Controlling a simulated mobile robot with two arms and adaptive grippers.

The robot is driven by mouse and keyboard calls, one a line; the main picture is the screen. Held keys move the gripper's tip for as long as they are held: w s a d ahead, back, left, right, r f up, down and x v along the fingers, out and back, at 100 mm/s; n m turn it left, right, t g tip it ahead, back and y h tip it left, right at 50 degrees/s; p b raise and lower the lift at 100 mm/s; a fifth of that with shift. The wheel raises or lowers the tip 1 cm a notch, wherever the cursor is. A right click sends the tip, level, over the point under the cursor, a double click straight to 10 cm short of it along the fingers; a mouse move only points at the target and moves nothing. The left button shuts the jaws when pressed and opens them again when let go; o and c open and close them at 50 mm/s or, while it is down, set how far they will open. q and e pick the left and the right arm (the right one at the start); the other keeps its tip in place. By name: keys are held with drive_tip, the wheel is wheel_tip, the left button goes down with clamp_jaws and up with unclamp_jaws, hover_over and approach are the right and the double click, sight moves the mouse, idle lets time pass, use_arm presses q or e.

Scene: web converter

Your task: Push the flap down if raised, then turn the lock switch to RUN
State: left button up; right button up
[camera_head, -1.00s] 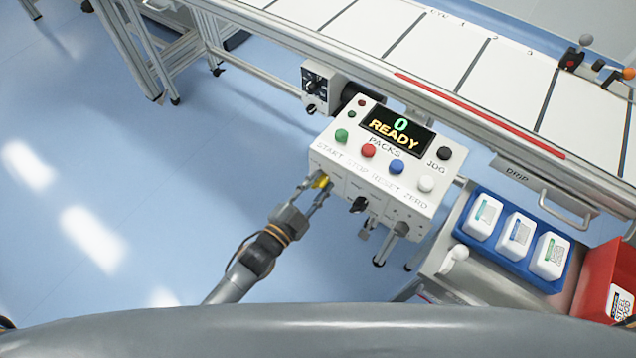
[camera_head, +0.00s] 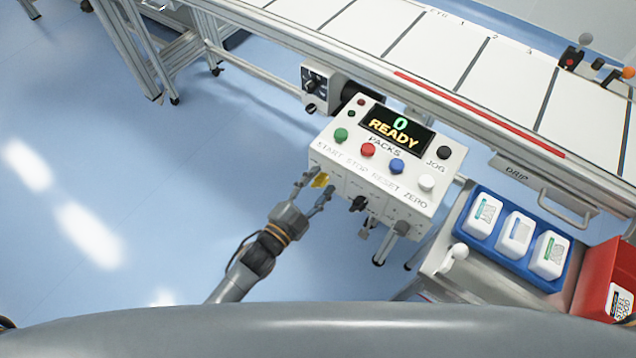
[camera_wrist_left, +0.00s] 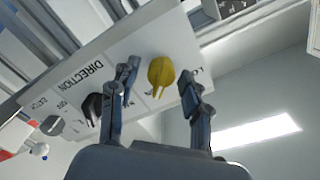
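The control box (camera_head: 433,205) has a front face with several switches. A yellow switch (camera_head: 320,180) sits at its left end; in the left wrist view the yellow switch (camera_wrist_left: 160,72) shows a rounded knob with a narrow tail, beside a partly hidden label starting with L. My left gripper (camera_head: 313,188) is open at the front face, with one finger on each side of the yellow switch. In the left wrist view the gripper (camera_wrist_left: 160,88) shows gaps between fingers and knob. I cannot make out a separate flap or the word RUN. My right gripper is not in view.
A black switch (camera_head: 357,204) sits right of the yellow one, by the DIRECTION label. Colored buttons and a READY display (camera_head: 395,132) are on top. A blue tray (camera_head: 557,284) of white packs and a red bin (camera_head: 598,275) stand right. The floor left is clear.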

use_arm(q)
drive_tip(key=v, duration=1.2)
idle(0.5)
drive_tip(key=s+a+f+n+g+y, duration=0.2)
drive_tip(key=a+f, duration=0.2)
drive_tip(key=f, duration=0.4)
drive_tip(key=s+a+f+n+g+y, duration=0.1)
drive_tip(key=s+a+f+n+y, duration=0.15)
drive_tip(key=f, duration=0.55)
drive_tip(key=s+a+f+n+g+y, duration=0.1)
drive_tip(key=a+f+n+g+y, duration=0.2)
drive_tip(key=f, duration=0.6)
drive_tip(key=s+a+f+n+g+y, duration=0.1)
drive_tip(key=s+a+f+n+g, duration=0.2)
drive_tip(key=s+f, duration=0.4)
drive_tip(key=s+a+f+n+g+y, duration=0.2)
drive_tip(key=s+f, duration=0.6)
drive_tip(key=s, duration=0.8)
drive_tip(key=a+n+g, duration=0.1)
drive_tip(key=a+g, duration=0.1)
drive_tip(key=shift+g, duration=0.3)
drive_tip(key=shift+s+a+n, duration=0.1)
drive_tip(key=shift+s+n, duration=0.05)
drive_tip(key=shift+n, duration=0.1)
